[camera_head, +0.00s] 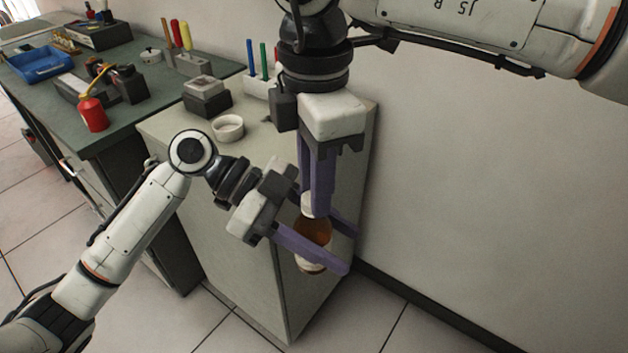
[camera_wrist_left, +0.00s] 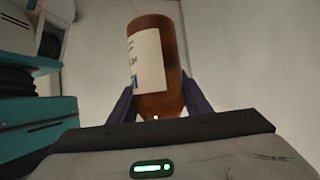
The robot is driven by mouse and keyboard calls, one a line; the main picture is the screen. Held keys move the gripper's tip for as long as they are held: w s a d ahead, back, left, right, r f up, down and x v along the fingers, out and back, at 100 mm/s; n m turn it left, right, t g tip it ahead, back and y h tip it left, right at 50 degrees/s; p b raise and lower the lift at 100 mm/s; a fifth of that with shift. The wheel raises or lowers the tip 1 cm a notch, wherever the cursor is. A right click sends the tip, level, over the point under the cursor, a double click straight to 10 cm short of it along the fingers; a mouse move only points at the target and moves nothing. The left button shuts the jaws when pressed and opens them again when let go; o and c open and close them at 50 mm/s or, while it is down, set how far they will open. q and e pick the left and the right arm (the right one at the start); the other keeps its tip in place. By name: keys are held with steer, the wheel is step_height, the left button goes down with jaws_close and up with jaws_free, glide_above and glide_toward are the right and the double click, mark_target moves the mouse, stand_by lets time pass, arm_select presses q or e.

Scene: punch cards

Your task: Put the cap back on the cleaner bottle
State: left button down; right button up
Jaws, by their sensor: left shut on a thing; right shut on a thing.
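The cleaner bottle (camera_head: 313,231) is amber-brown with a white label, held out in front of the pale cabinet's side. My left gripper (camera_head: 350,250) is shut on it, one purple finger on each side. The bottle (camera_wrist_left: 172,80) also stands between the two fingers in the left wrist view. My right gripper (camera_head: 317,204) points down from above and is shut on the white cap (camera_head: 307,203) at the bottle's top end. The cap is partly covered by the fingers. I cannot tell whether it is seated on the neck or just above it.
The pale cabinet top (camera_head: 172,125) holds a round white dish (camera_head: 228,127), a grey block (camera_head: 207,95) and a holder with blue and green pens (camera_head: 258,86). The green bench (camera_head: 130,60) at left has a red oil can (camera_head: 92,114) and a blue tray (camera_head: 40,63). A bare wall is at right.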

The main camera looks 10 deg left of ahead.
steer(key=m, duration=0.8)
steer(key=shift+s, duration=0.1)
steer(key=o, duration=1)
steer(key=shift+r, duration=0.1)
steer(key=shift+r, duration=2.2)
steer(key=shift+c, duration=0.4)
